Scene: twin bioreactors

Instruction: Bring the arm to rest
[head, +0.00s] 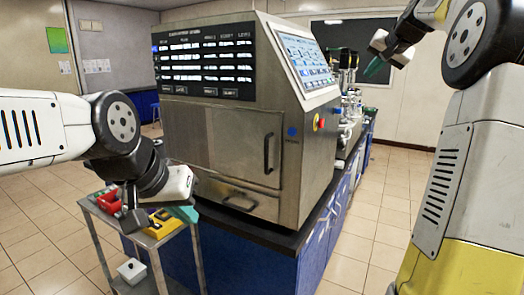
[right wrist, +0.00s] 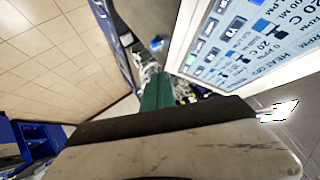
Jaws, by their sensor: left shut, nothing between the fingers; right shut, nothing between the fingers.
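My left gripper (head: 185,213) hangs at the lower left of the head view, with its teal fingers shut and empty. It is in front of the steel cabinet and above the small cart. My right gripper (head: 374,69) is raised at the upper right of the head view, right of the cabinet's screen, with its green fingers shut and empty. The same right gripper fingers (right wrist: 156,92) show together in the right wrist view, beside the tilted screen. My right arm is lifted and bent, and its upper part leaves the top of the head view.
The steel bioreactor cabinet (head: 235,140) stands on a blue bench (head: 318,225). Its tilted touchscreen (head: 305,62) is near the right gripper, with glassware (head: 350,105) behind. A cart (head: 165,243) holds a red bin (head: 109,200) and a yellow item (head: 161,224). Floor at right is clear.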

